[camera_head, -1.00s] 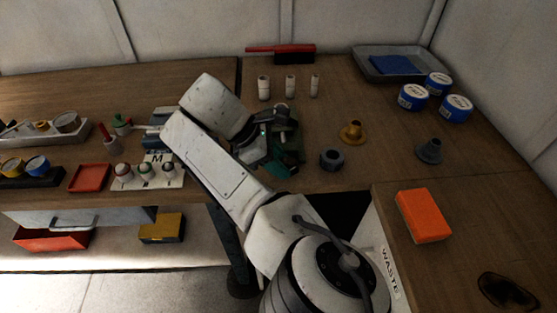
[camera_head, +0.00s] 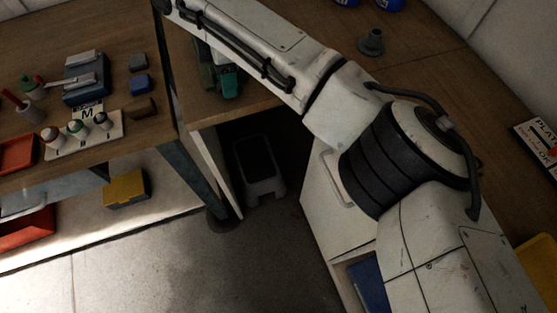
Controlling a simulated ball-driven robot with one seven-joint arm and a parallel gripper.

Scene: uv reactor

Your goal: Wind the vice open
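The green vice (camera_head: 222,78) sits near the front edge of the wooden bench, at top centre-left. My white arm passes in front of it and hides its upper part. I see only its lower green body and a dark green part beside it; its handle and jaw gap cannot be made out. My arm runs from the lower right up to the top left edge of the picture. My gripper is out of the picture.
On the left bench stand a blue block-like device (camera_head: 86,83), a white rack (camera_head: 88,138) with several stamps, and a red tray (camera_head: 17,154). A yellow box (camera_head: 125,189) lies below. A grey flanged part (camera_head: 371,42) stands at the back. Open floor shows at lower left.

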